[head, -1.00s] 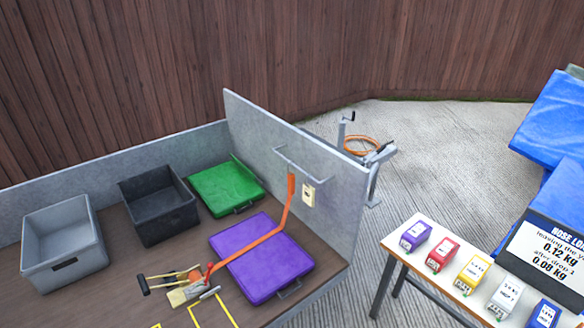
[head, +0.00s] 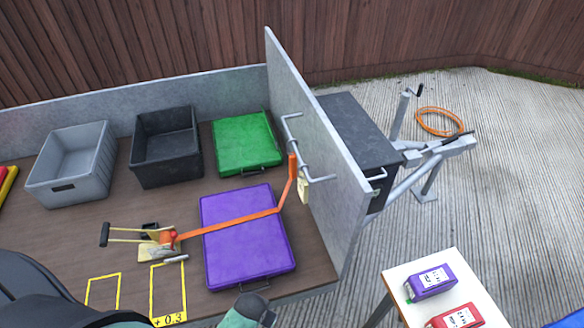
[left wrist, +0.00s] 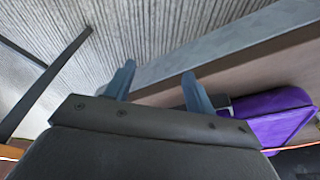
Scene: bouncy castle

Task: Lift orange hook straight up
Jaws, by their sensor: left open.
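The orange hook (head: 292,167) hangs upright at a grey metal rail (head: 300,150) on the divider panel; whether it is hooked over the bar is too small to tell. An orange strap (head: 235,222) runs from it down across the purple case (head: 248,258) to a ratchet-like device (head: 160,243) on the bench. In the left wrist view my left gripper (left wrist: 158,86) is open with nothing between its blue-grey fingers. The purple case (left wrist: 265,113) shows right of them, apart. In the head view, dark and green parts of my arm show at the bottom edge, below the purple case. My right gripper is not in view.
The grey divider panel (head: 322,135) stands upright beside the hook, with a black cabinet (head: 350,125) behind it. A grey bin (head: 72,165), a black bin (head: 166,147) and a green case (head: 244,142) stand at the bench's back. A small tag (head: 304,190) hangs by the rail.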

